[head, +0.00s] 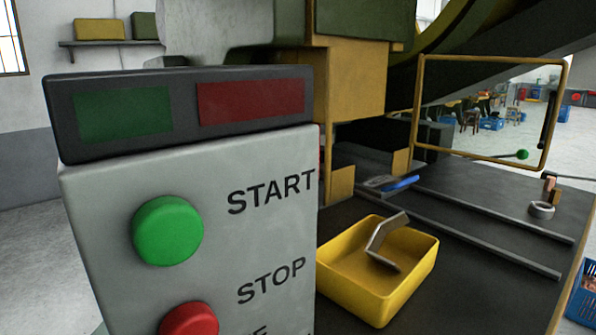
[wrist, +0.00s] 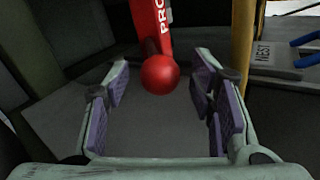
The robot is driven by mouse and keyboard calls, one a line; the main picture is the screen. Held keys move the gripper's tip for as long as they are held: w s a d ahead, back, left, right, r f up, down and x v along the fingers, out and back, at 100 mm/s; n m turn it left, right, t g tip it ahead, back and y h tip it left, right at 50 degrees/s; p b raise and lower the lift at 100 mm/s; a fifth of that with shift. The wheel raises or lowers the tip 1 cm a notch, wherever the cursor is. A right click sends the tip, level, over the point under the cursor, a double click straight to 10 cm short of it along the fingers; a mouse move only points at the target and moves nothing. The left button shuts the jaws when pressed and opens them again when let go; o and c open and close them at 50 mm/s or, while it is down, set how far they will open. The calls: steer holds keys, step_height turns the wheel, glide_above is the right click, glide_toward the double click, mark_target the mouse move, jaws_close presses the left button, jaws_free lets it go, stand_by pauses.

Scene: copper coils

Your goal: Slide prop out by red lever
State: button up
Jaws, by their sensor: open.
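In the wrist view, a red lever (wrist: 150,25) with white lettering reaches down from the top edge and ends in a red ball knob (wrist: 160,74). My gripper (wrist: 160,90) is open, with its purple-padded fingers apart on either side of the knob. The knob appears between the fingertips or just beyond them; the exact depth is hard to tell. No finger visibly touches it. The lettering is cut off by the frame. In the head view the control box hides most of this area, and neither my gripper nor a clear view of the lever shows there.
A control box (head: 190,200) with a green START button (head: 168,230) and a red STOP button (head: 189,320) fills the left front. A yellow tray (head: 370,300) holding a bent metal piece stands on the dark bench (head: 480,200). A yellow-framed clear guard (head: 417,105) stands behind.

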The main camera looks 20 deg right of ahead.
steer(key=shift+c, duration=0.5)
jaws_close()
steer(key=shift+s, duration=0.1)
